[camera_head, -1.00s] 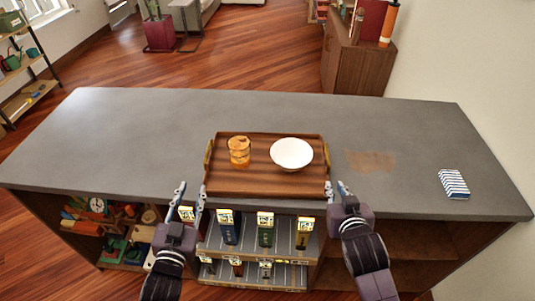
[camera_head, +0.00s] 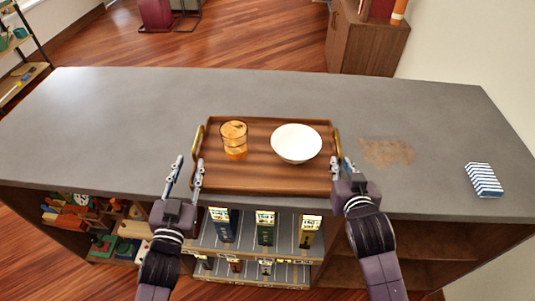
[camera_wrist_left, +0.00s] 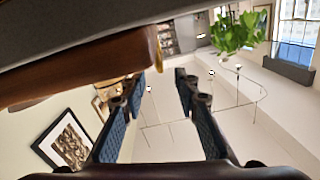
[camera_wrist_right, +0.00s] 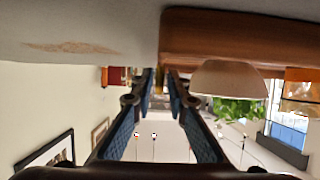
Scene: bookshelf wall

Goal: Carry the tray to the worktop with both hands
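The brown wooden tray (camera_head: 265,181) lies flat on the grey worktop (camera_head: 110,125), near its front edge. It carries a glass of amber drink (camera_head: 234,140) and a white bowl (camera_head: 297,143). Brass handles are on its left (camera_head: 198,141) and right (camera_head: 338,141) ends. My left gripper (camera_head: 186,166) is open and empty at the tray's front left corner, short of the handle; the left handle (camera_wrist_left: 158,52) shows ahead in the left wrist view. My right gripper (camera_head: 340,164) is open, with a narrower gap, at the front right corner, just short of the right handle.
A blue-and-white striped block (camera_head: 484,180) lies on the worktop at right, and a brownish patch (camera_head: 387,151) marks it beside the tray. Shelves with boxes (camera_head: 265,228) and toys (camera_head: 80,215) are below. The worktop's left part is clear. A wooden cabinet (camera_head: 366,45) stands behind.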

